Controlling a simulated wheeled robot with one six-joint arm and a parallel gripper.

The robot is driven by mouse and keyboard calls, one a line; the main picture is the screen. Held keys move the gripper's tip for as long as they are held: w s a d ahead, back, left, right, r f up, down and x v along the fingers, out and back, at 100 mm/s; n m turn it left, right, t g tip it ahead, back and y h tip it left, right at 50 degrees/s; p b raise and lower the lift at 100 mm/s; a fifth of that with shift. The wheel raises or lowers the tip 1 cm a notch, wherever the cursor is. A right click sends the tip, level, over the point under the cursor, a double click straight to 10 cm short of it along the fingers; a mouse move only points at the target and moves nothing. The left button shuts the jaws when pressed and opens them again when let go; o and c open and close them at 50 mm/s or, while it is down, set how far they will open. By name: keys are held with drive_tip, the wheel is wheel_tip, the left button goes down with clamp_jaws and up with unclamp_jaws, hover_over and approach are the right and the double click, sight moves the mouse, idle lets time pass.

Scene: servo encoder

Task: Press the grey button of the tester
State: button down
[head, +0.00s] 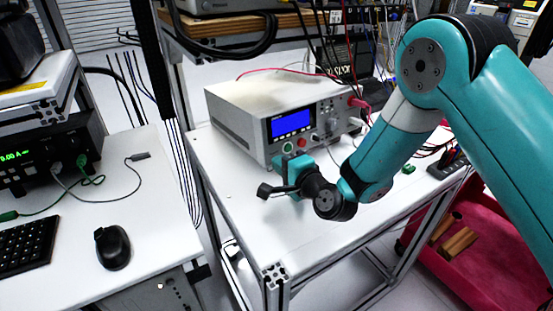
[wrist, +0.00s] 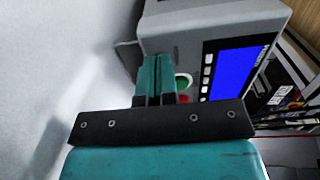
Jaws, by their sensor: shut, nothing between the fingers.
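The tester (head: 255,108) is a pale grey box with a blue screen (head: 291,122), standing on the white bench. Its front also shows in the wrist view (wrist: 195,42), turned on its side. A round light button with a green ring (head: 288,148) sits low on the front, with a red button (head: 302,142) beside it. In the wrist view the round button (wrist: 184,82) is partly hidden by my fingers. I cannot tell for sure which button is the grey one. My gripper (wrist: 157,60) is shut and empty, close to the front; contact cannot be made out.
Red and white leads (head: 358,103) plug into the tester's right side. A shelf (head: 250,22) with hanging cables is above. The bench surface (head: 235,185) left and in front of the tester is clear. A second desk with a mouse (head: 112,247) stands at left.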

drive_tip(key=shift+w, duration=0.1)
drive_tip(key=shift+f, duration=0.1)
idle(0.4)
drive_tip(key=shift+s+d+b, duration=0.15)
drive_tip(key=shift+s+b, duration=0.05)
drive_tip(key=shift+b, duration=0.25)
drive_tip(key=shift+s+d+r+b, duration=0.2)
drive_tip(key=shift+s+d+b, duration=0.2)
drive_tip(key=shift+s+b, duration=0.35)
drive_tip(key=shift+w, duration=0.15)
